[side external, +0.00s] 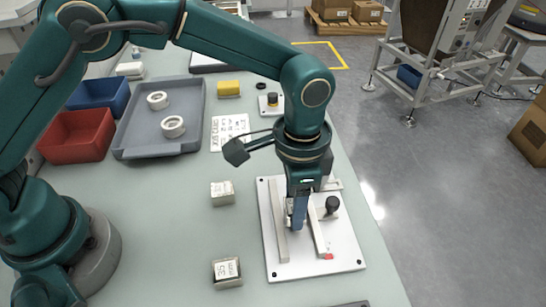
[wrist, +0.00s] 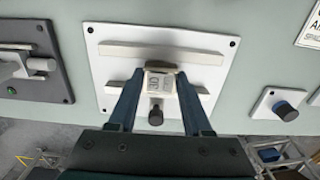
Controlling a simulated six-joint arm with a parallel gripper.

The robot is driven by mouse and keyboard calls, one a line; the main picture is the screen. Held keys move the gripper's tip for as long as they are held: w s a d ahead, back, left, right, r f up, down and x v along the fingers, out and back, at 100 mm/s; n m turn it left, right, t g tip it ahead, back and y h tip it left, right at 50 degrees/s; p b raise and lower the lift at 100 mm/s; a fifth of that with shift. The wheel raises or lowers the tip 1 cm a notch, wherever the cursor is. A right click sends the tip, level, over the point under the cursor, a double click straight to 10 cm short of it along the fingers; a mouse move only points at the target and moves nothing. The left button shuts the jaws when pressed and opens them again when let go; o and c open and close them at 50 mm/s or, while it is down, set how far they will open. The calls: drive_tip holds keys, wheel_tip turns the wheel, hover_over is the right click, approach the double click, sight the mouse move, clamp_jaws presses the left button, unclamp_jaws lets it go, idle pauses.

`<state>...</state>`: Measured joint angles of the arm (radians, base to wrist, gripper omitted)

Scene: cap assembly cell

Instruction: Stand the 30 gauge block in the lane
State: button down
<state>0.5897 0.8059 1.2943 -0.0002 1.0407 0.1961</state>
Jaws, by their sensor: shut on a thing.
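My gripper (side external: 297,220) points down over the white plate (side external: 345,258) and is shut on a small pale block. In the wrist view the block (wrist: 160,84) sits between the two fingers, its label facing the camera; the print is too small to read surely. The lane lies between two pale rails, the left rail (side external: 279,222) and the right rail (side external: 319,232). The fingers reach down between them in the side view, which mostly hides the block. I cannot tell whether it touches the plate.
A black knob (side external: 332,204) stands beside the right rail. Two other blocks stand on the table, one (side external: 222,193) left of the plate and one marked 35 (side external: 227,271) nearer the front. A grey tray (side external: 190,90) with two rings lies further back.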

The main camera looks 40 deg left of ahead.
drive_tip(key=shift+f, duration=0.45)
idle(0.3)
drive_tip(key=shift+c, duration=1.3)
unclamp_jaws()
drive_tip(key=shift+r, duration=0.1)
